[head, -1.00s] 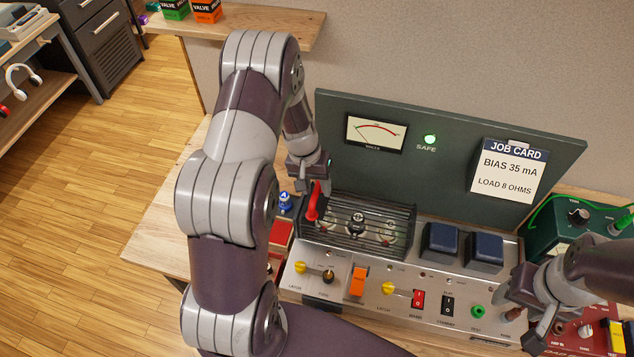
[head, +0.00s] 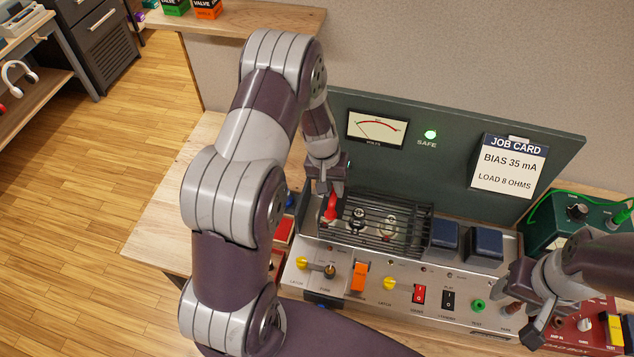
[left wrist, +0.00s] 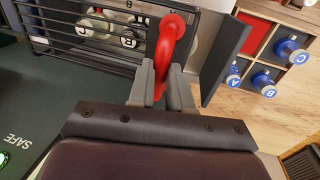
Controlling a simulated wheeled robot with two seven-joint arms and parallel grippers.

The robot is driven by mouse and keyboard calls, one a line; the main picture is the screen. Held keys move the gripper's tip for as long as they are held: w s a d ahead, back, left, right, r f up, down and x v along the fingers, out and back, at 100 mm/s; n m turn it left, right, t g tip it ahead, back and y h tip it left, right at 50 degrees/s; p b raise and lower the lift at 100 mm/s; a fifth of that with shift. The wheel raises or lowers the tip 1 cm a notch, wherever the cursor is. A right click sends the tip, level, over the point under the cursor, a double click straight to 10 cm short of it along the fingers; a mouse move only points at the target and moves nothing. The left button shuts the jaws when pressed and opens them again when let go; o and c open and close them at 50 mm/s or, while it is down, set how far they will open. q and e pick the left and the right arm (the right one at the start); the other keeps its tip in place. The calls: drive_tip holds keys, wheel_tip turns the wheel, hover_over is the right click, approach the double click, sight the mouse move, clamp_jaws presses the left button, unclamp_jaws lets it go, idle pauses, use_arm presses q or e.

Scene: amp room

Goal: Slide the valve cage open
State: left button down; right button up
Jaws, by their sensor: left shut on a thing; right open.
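The valve cage (head: 402,238), a black wire grille, sits on the left part of the amp's silver deck, with pale-marked valves under its bars. Its red handle (head: 331,207) stands at the cage's left end. My left gripper (head: 328,190) is shut on that red handle; the left wrist view shows the handle (left wrist: 172,40) between the fingers and the cage bars (left wrist: 75,38) beside it. My right gripper (head: 518,290) is open and empty over the right end of the amp's front panel.
Two dark blue blocks (head: 484,243) stand on the deck just right of the cage. A dark green panel (head: 400,170) with a meter and job card rises behind.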

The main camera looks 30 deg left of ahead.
use_arm(q)
hover_over(425, 221)
drive_tip(key=shift+r, duration=0.1)
drive_tip(key=c, duration=1.1)
unclamp_jaws()
drive_tip(key=shift+o, duration=0.2)
drive_tip(key=shift+a+r, duration=0.1)
drive_tip(key=shift+r, duration=0.1)
wheel_tip(425, 221, up, 12)
drive_tip(key=a+b, duration=0.2)
drive_tip(key=b, duration=0.1)
drive_tip(key=shift+s+a, duration=0.2)
drive_tip(key=shift+s, duration=0.1)
